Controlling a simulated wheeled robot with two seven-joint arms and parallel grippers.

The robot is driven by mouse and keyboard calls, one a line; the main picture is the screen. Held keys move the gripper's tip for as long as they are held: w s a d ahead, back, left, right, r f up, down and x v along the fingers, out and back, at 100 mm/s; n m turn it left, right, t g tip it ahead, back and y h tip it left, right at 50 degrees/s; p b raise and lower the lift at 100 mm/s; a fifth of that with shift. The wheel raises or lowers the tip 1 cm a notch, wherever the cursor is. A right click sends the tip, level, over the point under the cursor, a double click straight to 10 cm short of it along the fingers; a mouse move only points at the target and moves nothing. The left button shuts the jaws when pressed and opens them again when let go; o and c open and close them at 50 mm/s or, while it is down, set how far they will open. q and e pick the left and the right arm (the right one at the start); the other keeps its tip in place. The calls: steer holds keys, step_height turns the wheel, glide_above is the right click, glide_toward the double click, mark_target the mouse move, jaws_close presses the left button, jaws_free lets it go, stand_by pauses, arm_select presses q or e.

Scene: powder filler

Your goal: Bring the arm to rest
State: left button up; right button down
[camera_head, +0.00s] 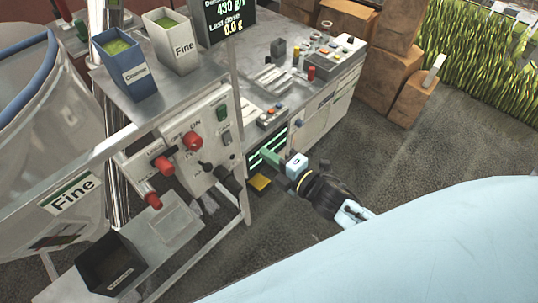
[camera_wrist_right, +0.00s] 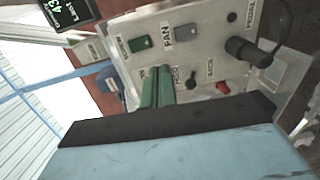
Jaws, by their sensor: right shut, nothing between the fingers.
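My right gripper (camera_head: 266,157) is in the middle of the head view, its green fingers pointing left toward the machine's control panel (camera_head: 222,165). The fingers are together and empty. In the right wrist view the green fingers (camera_wrist_right: 158,86) lie side by side in front of the panel (camera_wrist_right: 205,70), with its FAN label, green and grey switches and black knob. In the head view the gripper is to the right of the panel's edge; I cannot tell the exact gap. My left gripper is in neither view.
A blue "Coarse" bin (camera_head: 126,65) and a white "Fine" bin (camera_head: 172,42) stand on the upper shelf. A dark bin (camera_head: 108,264) sits on the lower plate. A control bench (camera_head: 330,100) and cardboard boxes (camera_head: 385,75) are behind. Open floor (camera_head: 450,140) lies to the right.

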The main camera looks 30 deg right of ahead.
steer(key=s+d+f+m+g+h+b, duration=0.15)
steer(key=s+f+m, duration=0.25)
steer(key=f, duration=0.6)
steer(key=s+d+f+m+g+h+b, duration=0.1)
steer(key=s+d+f+m+g+h, duration=0.2)
steer(key=f, duration=0.6)
steer(key=s+d+f+m+g+b, duration=0.15)
steer(key=s+f+m, duration=0.3)
steer(key=f, duration=0.55)
steer(key=s+f+m+g, duration=0.2)
steer(key=s+f, duration=0.3)
steer(key=s, duration=0.4)
steer(key=s+f+m+g+h+b, duration=0.1)
steer(key=s+f+m+g, duration=0.2)
steer(key=s, duration=0.6)
steer(key=s+f+m+g, duration=0.3)
steer(key=s+f, duration=0.5)
steer(key=s, duration=0.1)
steer(key=shift+s+a+g, duration=0.2)
steer(key=shift+g, duration=0.2)
